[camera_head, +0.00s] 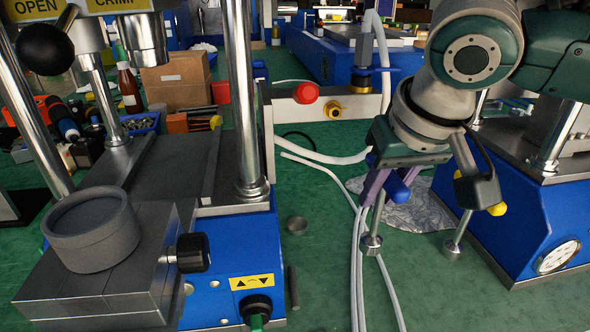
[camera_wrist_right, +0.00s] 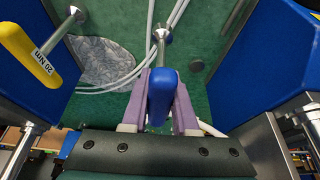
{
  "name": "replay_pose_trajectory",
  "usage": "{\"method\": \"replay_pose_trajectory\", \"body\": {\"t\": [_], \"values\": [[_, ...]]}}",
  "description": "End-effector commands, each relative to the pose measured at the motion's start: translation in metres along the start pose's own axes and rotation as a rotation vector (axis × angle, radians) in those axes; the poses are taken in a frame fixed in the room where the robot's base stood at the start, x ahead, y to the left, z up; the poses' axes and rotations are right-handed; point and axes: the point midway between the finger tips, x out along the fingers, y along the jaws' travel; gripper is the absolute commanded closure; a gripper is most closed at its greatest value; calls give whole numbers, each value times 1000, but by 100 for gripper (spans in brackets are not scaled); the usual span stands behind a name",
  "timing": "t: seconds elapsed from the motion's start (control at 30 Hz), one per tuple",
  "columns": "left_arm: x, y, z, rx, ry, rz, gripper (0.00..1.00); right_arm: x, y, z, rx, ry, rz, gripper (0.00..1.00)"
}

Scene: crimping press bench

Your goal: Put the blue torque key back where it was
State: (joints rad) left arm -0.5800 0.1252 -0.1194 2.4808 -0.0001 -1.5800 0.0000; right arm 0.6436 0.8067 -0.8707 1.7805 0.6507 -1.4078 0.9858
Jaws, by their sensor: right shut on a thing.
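The blue torque key (camera_head: 398,188) is in my right gripper (camera_head: 378,186). Its blue handle sits between the purple fingers, and its metal shaft points down to a round end above or on the green mat; I cannot tell which. In the right wrist view the blue handle (camera_wrist_right: 161,92) lies between the fingers of the gripper (camera_wrist_right: 163,82), its shaft running away to a round metal end. A yellow key (camera_head: 496,208) is to the right, partly behind my wrist; in the right wrist view its handle (camera_wrist_right: 30,50) reads "20 Nm". My left gripper is not in view.
A blue press (camera_head: 222,255) with steel columns stands left, with a grey round cup (camera_head: 92,230). Another blue machine (camera_head: 530,220) with a gauge is at right. White hoses (camera_head: 357,270) and crumpled foil (camera_head: 420,207) lie on the mat between.

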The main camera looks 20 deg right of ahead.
Motion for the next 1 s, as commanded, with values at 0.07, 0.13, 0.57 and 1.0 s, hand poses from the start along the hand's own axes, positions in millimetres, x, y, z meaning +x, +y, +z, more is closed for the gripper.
{"method": "replay_pose_trajectory", "body": {"t": [0.07, 0.13, 0.57, 1.0], "values": [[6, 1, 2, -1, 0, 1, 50, 14, 0, 7, 0, -3, 1, 100], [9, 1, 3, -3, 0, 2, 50, 25, 0, 11, 0, -2, 2, 100], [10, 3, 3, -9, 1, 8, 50, 35, 0, 15, 0, 0, 0, 100], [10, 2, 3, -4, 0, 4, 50, 37, 0, 16, 0, -1, 0, 43]]}}
